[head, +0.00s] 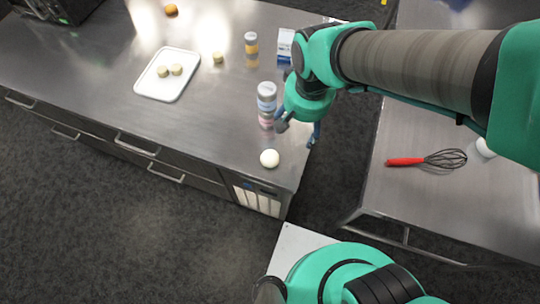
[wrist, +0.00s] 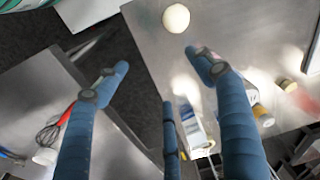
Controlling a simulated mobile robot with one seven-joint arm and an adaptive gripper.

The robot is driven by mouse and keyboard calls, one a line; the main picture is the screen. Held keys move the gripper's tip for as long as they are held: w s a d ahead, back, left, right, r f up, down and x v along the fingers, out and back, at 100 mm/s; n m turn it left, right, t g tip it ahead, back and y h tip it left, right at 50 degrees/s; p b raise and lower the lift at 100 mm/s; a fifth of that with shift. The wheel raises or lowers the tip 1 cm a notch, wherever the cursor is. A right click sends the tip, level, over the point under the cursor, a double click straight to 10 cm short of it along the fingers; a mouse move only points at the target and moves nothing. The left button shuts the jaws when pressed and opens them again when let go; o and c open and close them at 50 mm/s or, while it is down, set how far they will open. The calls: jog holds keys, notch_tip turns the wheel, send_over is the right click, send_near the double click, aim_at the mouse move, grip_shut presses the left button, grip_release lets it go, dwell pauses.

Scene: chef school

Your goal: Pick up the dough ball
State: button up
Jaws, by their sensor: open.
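The dough ball (head: 269,158), a pale round ball, sits on the steel counter near its front right corner. It also shows at the top of the wrist view (wrist: 176,18), beyond the fingertips and clear of them. My gripper (head: 298,128) hangs near the counter's right edge, up and to the right of the ball in the head view. In the wrist view my gripper (wrist: 157,62) has its blue fingers spread wide with nothing between them.
Jars with pale lids (head: 267,90) stand close left of my gripper. A white tray (head: 150,88) with small beige pieces lies farther left. A carton (head: 285,42) stands behind. A red-handled whisk (head: 405,161) lies on the right-hand table, across a floor gap.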

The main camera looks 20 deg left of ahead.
jog(key=n+p, duration=0.1)
jog(key=p, duration=0.1)
send_over(270, 157)
notch_tip(270, 157, down, 4)
jog(key=shift+s+f+g+h, duration=0.2)
jog(key=shift+g+h, duration=0.1)
jog(key=shift+g, duration=0.1)
jog(key=shift+f+b, duration=1.15)
jog(key=shift+f, duration=3.15)
jog(key=shift+f, duration=0.15)
jog(key=shift+w+f+b, duration=0.15)
jog(key=shift+f+b, duration=0.7)
jog(key=shift+f, duration=1.65)
jog(key=c, duration=1.3)
